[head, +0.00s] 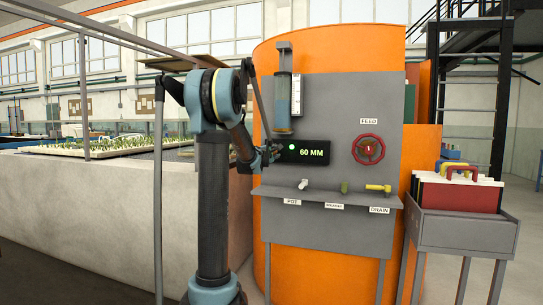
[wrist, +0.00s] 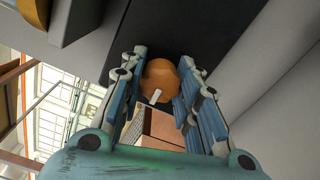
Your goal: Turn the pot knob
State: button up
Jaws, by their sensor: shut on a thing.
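In the wrist view, an orange round knob (wrist: 160,75) with a white pointer mark stands out from a dark face. My gripper (wrist: 164,82) has one finger on each side of the knob and is shut on it. In the head view, my gripper (head: 270,153) is at the left end of a black display (head: 302,152) reading "60 MM" with a green light. The knob is hidden there behind my gripper. The display is on a grey panel (head: 335,110).
A shelf (head: 270,193) below carries a white valve (head: 303,184) above a "POT" label, a green one (head: 344,187) and a yellow "DRAIN" handle (head: 378,188). A red "FEED" wheel (head: 368,149) is right of the display. A clear cylinder (head: 283,95) hangs above.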

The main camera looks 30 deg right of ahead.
jog(key=shift+s+f, duration=0.1)
jog(key=shift+s, duration=0.1)
jog(key=o, duration=1.1)
jog(key=shift+d, duration=0.1)
jog(key=shift+a, duration=0.25)
jog(key=v, duration=1.1)
jog(key=shift+s+a, duration=0.2)
jog(key=shift+a, duration=0.05)
